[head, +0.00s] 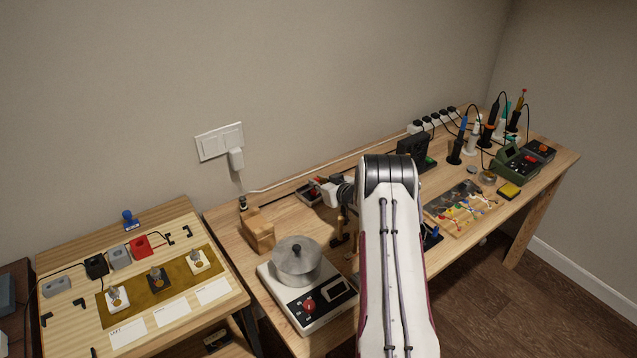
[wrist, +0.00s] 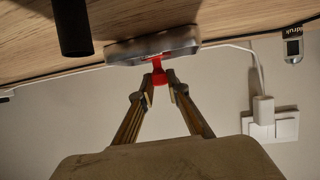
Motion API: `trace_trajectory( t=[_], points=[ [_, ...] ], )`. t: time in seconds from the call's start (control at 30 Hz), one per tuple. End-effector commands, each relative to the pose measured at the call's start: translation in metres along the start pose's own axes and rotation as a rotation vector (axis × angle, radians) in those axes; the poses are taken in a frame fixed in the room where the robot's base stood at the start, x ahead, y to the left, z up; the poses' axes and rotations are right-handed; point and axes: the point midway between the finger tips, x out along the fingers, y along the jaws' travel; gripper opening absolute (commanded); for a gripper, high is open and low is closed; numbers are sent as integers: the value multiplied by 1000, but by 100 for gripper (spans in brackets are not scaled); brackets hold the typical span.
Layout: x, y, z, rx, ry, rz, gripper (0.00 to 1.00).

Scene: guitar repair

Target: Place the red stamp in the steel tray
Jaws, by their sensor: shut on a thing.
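The red stamp (wrist: 159,70) is between the fingertips of my gripper (wrist: 159,80) in the wrist view, and the gripper is shut on its handle. The stamp's far end overlaps the steel tray (wrist: 124,52); I cannot tell whether it touches the tray or is just above it. In the head view the steel tray (head: 309,201) is a small grey tray near the back edge of the bench. My gripper reaches it from the right, and a bit of red shows at its fingertips. My arm hides part of the bench there.
A scale (head: 312,305) with a metal pot (head: 297,262) stands in front of the tray. A wooden block (head: 258,232) is to its left. Soldering tools and a green device (head: 514,162) are at the right. A blue stamp (head: 130,222) stands on the left table.

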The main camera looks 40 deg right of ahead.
Motion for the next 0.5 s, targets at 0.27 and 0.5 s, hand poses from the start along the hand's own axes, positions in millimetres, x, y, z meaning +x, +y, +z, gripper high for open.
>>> trace_trajectory(
  t=[0.27,0.5],
  points=[
    [1,0,2,0,0,0,18],
    [1,0,2,0,-1,0,32]
  ],
)
